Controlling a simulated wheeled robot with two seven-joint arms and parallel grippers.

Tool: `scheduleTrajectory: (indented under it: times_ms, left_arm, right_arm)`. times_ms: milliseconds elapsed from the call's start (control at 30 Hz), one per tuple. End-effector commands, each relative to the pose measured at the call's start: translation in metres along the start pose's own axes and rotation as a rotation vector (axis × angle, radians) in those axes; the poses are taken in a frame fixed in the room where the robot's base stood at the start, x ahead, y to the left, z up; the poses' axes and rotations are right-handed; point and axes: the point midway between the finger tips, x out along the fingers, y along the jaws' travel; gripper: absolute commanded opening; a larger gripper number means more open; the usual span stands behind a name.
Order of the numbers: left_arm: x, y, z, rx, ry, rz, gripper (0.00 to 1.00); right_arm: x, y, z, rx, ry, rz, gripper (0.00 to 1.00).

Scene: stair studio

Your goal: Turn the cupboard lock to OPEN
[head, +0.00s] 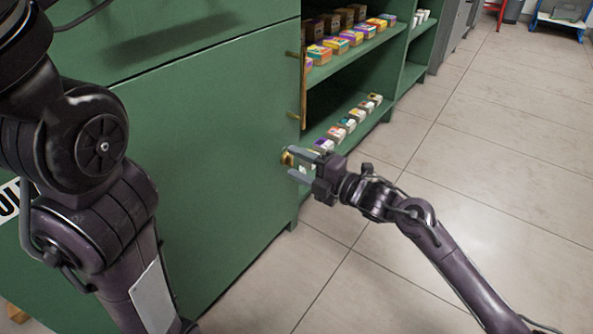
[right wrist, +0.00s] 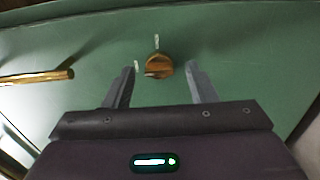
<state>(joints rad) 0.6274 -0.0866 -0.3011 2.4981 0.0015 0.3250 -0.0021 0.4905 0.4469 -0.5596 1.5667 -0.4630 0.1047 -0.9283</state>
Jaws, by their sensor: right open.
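The green cupboard (head: 215,150) fills the left and middle of the head view. Its lock is a small round brass-coloured knob (right wrist: 159,66) on the green door, with a pale mark above it and another at its left. In the head view the lock (head: 287,157) shows near the door's right edge, partly hidden by my gripper. My right gripper (head: 297,163) is open just in front of the lock. In the right wrist view its two fingers (right wrist: 160,85) stand either side of the knob, with gaps showing. No lettering by the lock is legible. My left gripper is out of view.
A brass bar handle (right wrist: 38,77) sticks out left of the knob in the right wrist view. Open shelves (head: 345,60) with several small coloured boxes stand beyond the cupboard door. The tiled floor (head: 480,160) at the right is clear.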

Motion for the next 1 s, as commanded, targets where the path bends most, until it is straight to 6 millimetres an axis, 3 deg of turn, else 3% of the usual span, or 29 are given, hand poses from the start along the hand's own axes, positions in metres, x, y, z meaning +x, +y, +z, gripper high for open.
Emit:
scheduleTrajectory:
  times_ms: [367,700,1000]
  left_arm:
    - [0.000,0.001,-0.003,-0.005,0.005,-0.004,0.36]
    - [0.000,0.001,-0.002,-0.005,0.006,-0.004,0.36]
    - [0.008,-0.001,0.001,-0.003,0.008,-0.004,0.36]
  right_arm:
    - [0.007,0.001,0.000,0.000,0.000,-0.001,0.50]
    - [0.007,0.000,0.000,0.000,0.000,-0.001,0.07]
    - [0.007,0.003,0.000,0.041,-0.001,-0.002,0.07]
